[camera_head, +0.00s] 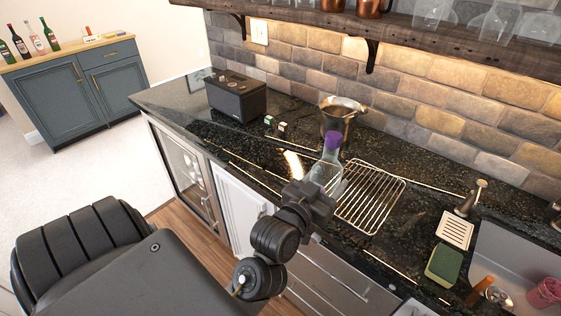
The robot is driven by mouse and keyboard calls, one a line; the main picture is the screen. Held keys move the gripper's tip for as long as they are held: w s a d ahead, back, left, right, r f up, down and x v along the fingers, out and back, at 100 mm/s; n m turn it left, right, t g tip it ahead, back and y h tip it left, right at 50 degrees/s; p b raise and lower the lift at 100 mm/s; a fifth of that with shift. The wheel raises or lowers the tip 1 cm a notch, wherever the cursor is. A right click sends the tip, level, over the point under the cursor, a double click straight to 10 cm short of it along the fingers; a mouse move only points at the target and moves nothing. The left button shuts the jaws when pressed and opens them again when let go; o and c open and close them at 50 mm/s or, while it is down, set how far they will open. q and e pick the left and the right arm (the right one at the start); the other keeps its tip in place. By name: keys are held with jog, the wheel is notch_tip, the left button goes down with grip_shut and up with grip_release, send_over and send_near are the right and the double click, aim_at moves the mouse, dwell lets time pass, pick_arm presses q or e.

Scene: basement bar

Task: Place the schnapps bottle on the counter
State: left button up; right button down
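A clear bottle with a purple cap (332,142), which I take to be the schnapps bottle, is nearly upright at the middle of the view. My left gripper (322,188) is around its lower part and seems shut on it; the gripper hides the bottle's base. The black speckled stone counter (290,135) lies behind and below the bottle. I cannot tell whether the base touches it. My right gripper is not in view.
A wire rack (372,195) lies just right of the bottle. A metal pot (343,115), small boxes (277,125) and a black box (236,98) stand farther back. A sponge (443,266) and sink (515,258) are at the right. A wooden shelf (450,40) overhangs the back.

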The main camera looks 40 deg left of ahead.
pick_arm(q)
jog(key=a+r+n+g+y, duration=0.1)
jog(key=a+r+n+y, duration=0.4)
jog(key=a, duration=0.8)
jog(key=w+a+f+y+b, duration=0.1)
jog(key=w+a+f+b, duration=0.2)
jog(key=w+a+f, duration=0.5)
jog(key=w, duration=0.3)
jog(key=shift+a+m+b, duration=0.35)
jog(key=shift+m, duration=0.05)
notch_tip(320, 180, down, 4)
jog(key=shift+w+a+r+p, duration=0.1)
jog(key=shift+r+p, duration=0.15)
jog(key=shift+p, duration=0.25)
jog(key=shift+f, duration=0.1)
jog(key=o, duration=1.3)
